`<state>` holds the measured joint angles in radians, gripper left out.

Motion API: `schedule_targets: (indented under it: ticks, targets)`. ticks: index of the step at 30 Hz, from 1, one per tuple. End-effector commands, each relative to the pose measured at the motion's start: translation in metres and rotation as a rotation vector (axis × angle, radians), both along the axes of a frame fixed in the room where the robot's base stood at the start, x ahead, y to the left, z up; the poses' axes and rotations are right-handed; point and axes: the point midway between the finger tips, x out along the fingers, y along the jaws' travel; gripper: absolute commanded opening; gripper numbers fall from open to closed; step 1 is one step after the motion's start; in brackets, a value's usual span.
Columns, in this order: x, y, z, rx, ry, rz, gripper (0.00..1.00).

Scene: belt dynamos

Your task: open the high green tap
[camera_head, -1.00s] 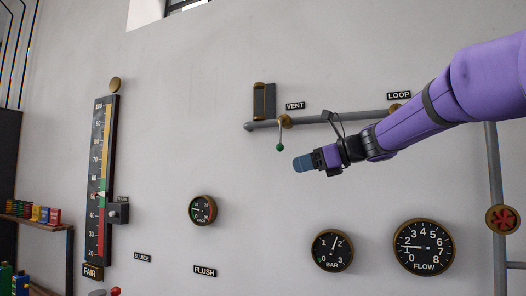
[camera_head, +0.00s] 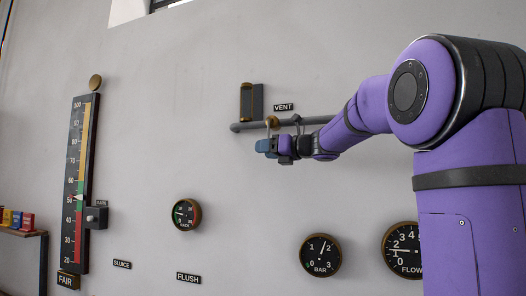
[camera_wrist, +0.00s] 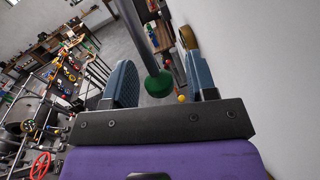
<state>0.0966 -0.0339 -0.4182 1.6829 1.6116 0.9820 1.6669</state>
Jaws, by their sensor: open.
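The high green tap hangs from a grey pipe (camera_head: 310,120) below the VENT label (camera_head: 284,107). In the head view its brass fitting (camera_head: 272,121) shows, but its green knob is hidden behind my gripper (camera_head: 266,147). In the wrist view the grey lever (camera_wrist: 134,25) runs down to the green knob (camera_wrist: 158,84). My gripper (camera_wrist: 158,62) is open, with one blue finger on each side of the knob. A gap shows between the knob and each finger, and I see no clear contact.
Round gauges, BAR (camera_head: 320,256) and FLOW (camera_head: 402,250), are lower on the wall. A tall scale (camera_head: 82,180) stands left.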

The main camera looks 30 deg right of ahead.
Motion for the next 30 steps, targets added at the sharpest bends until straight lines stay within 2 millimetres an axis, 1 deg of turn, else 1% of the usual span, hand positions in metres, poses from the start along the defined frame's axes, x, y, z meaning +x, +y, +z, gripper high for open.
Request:
schedule_targets:
  ticks: [1, 5, 14, 17, 18, 20, 21, 30]
  targets:
    - [0.0049, 0.0025, -0.0002, 0.000, 0.001, 0.001, 0.52]
    - [0.0109, 0.0060, 0.0004, 0.000, -0.001, 0.000, 0.52]
    - [0.0125, 0.0066, 0.0002, -0.001, 0.000, 0.000, 0.52]
    - [0.0124, 0.0065, 0.0002, -0.001, 0.000, 0.000, 0.31]
    - [0.0124, 0.0065, 0.0002, -0.001, 0.000, 0.000, 0.22]
    - [0.0123, 0.0065, 0.0002, -0.001, 0.000, 0.000, 0.08]
    - [0.0123, 0.0065, 0.0002, -0.001, 0.000, 0.000, 0.00]
    - [0.0107, 0.0051, -0.0002, -0.014, 0.014, 0.000, 0.00]
